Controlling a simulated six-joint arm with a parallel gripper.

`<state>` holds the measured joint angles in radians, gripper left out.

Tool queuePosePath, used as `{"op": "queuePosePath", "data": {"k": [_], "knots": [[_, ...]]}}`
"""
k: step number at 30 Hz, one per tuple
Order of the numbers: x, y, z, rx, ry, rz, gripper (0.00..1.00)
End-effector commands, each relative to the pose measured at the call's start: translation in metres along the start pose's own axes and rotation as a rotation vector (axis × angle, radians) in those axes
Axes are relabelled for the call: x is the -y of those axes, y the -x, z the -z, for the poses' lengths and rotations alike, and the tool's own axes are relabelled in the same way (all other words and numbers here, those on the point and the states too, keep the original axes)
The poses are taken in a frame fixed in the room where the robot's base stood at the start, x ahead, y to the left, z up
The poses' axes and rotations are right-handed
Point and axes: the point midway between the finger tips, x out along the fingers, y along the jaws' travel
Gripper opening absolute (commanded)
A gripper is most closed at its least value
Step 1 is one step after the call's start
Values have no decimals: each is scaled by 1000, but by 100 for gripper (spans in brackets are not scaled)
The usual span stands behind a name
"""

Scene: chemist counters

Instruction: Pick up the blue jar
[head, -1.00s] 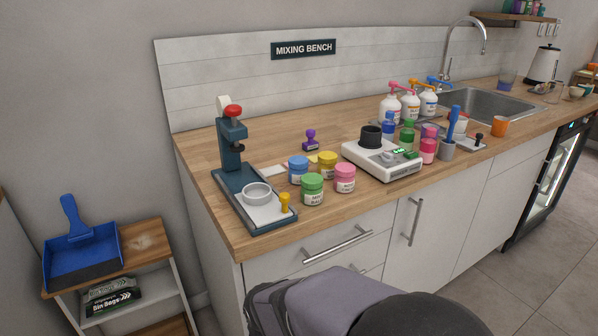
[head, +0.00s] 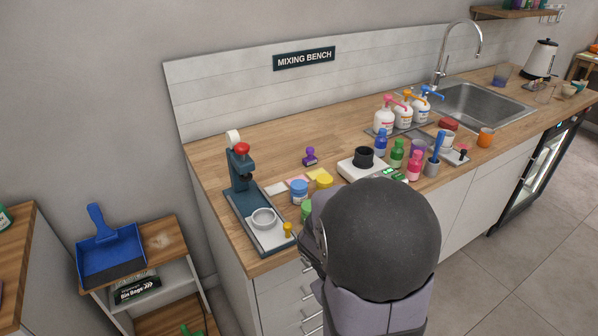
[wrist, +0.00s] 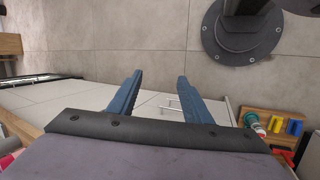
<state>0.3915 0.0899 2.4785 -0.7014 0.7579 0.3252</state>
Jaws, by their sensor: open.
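The blue jar (head: 299,191) stands upright on the wooden counter in the head view, a white label on its side and a blue lid on top. It is just right of the dark blue press. A green jar (head: 306,208) is in front of it, mostly hidden by my arm, and a yellow-lidded jar (head: 322,179) is behind it to the right. The blue jar does not show clearly in the wrist view. My gripper (wrist: 158,84) shows in the wrist view with its two blue fingers apart and nothing between them. My arm hides the gripper in the head view.
The dark blue press (head: 242,179) with a white bowl (head: 263,219) stands left of the jars. A white scale (head: 352,169), bottles and a sink (head: 487,104) are to the right. A blue dustpan (head: 111,258) lies on a low shelf at left.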

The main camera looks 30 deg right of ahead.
Motion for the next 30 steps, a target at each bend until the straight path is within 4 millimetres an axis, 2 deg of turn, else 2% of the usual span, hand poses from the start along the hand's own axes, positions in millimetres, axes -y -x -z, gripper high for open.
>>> {"op": "queuePosePath", "data": {"k": [1, 6, 9, 14, 17, 21, 24, 30], "knots": [[-18, 14, -6, 13, -6, -18, 45], [-59, 30, -15, 39, -21, -78, 45], [-55, 28, 12, -93, -45, -42, 45], [-55, 49, 57, -327, -85, 24, 45], [-57, 73, 86, -492, -107, 68, 45], [-60, 116, 120, -723, -129, 128, 45], [-62, 143, 136, -850, -137, 161, 45], [-59, 180, 160, -1055, -181, 225, 45]]}}
